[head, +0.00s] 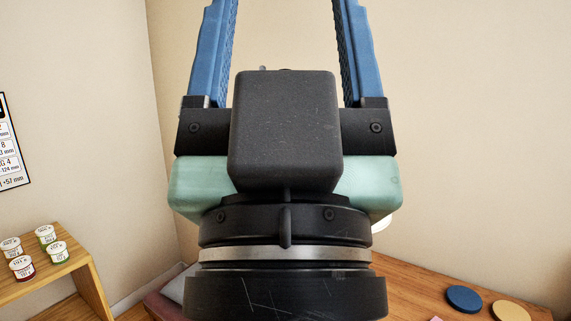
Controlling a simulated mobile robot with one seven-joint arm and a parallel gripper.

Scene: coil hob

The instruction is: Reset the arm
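My gripper (287,20) fills the middle of the head view, pointing up. Its two blue fingers stand wide apart with only bare wall between them, so it is open and holds nothing that I can see. The very tips run out of the top of the picture. A dark box-shaped housing sits in front of the pale green gripper body. My wrist hides much of the scene behind and below. No hob is visible.
A wooden shelf (78,258) at the left carries several small labelled jars (46,234). A wooden worktop (410,285) at the lower right holds a blue disc (464,299) and a yellow disc (510,311). A printed chart (11,150) hangs on the left wall.

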